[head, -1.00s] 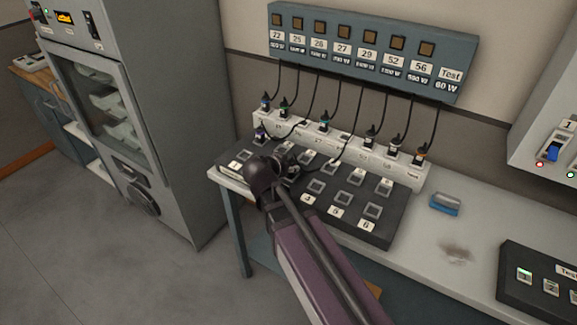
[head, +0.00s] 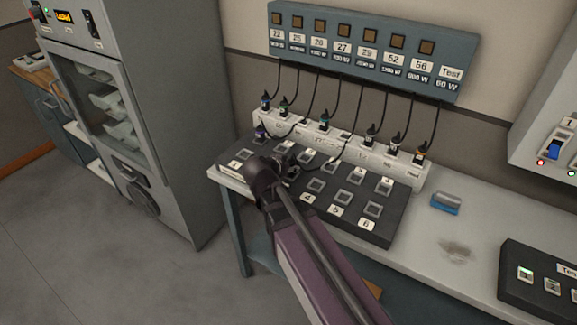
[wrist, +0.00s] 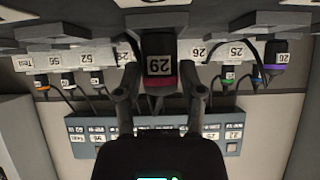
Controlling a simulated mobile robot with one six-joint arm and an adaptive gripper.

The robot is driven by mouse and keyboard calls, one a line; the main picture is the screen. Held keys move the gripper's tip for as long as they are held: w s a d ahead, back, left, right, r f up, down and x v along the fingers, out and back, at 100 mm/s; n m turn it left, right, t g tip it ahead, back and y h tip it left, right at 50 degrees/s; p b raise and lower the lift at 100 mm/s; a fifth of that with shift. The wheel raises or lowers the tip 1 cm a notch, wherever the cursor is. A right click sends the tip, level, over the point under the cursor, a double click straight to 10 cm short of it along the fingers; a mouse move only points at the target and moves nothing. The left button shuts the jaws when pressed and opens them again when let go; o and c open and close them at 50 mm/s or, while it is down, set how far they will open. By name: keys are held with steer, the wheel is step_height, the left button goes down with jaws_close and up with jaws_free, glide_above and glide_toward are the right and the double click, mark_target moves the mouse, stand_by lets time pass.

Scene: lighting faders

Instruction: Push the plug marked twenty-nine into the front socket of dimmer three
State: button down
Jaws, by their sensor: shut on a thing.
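My gripper (head: 283,168) is over the left part of the black dimmer board (head: 385,236) in the head view. In the wrist view, which is upside down, my gripper (wrist: 160,92) is shut on a dark plug (wrist: 160,64) with a red band; its label appears to read 29. I cannot tell whether the plug touches a socket. In the head view the gripper and arm hide it and part of the board. Labels 4, 5 and 6 show at the front; I cannot make out dimmer three's label.
Several plugs stand in the white strip (head: 405,176) behind the board. A purple-banded plug (head: 261,133) stands in the board's back left. Black cords hang from the labelled blue panel (head: 372,56). A blue-and-grey block (head: 446,203) lies on the bench to the right.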

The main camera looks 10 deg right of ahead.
steer(key=shift+s+f, duration=0.1)
steer(key=shift+c, duration=0.6)
jaws_free()
steer(key=shift+r, duration=0.2)
step_height(320, 180, up, 13)
steer(key=p, duration=1.4)
steer(key=shift+w+a+f+b, duration=0.1)
steer(key=shift+w+a+b, duration=0.25)
steer(key=shift+w+a, duration=1.4)
steer(key=shift+s, duration=0.2)
